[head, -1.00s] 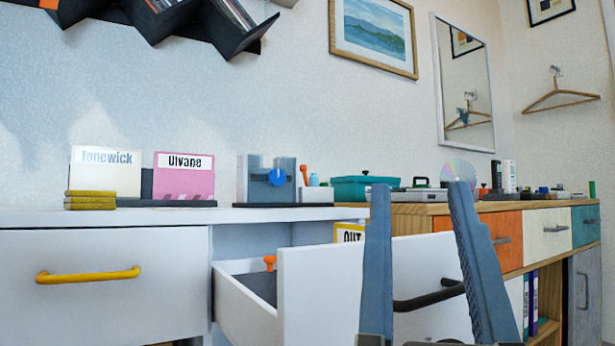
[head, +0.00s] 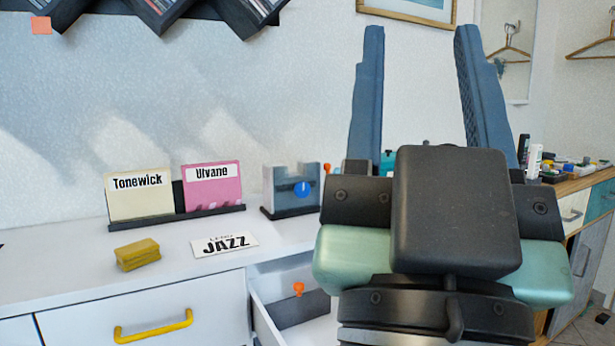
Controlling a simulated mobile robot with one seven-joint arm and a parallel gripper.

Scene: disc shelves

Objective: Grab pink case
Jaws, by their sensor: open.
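The pink case (head: 212,188), labelled "Ulvane", stands upright in a dark rack (head: 178,218) on the white cabinet top. It is right beside a cream case (head: 140,195) labelled "Tonewick". My gripper (head: 418,32) is open and empty, its two long blue fingers pointing up. It is in the right half of the head view, well to the right of the pink case and apart from it. No part of the pink case's front is covered by my gripper.
A "JAZZ" card (head: 224,242) and a yellow block (head: 137,254) lie before the rack. A grey device with a blue knob (head: 291,188) stands right of it. An open drawer (head: 262,322) juts out below. Dark disc shelves (head: 160,18) hang above.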

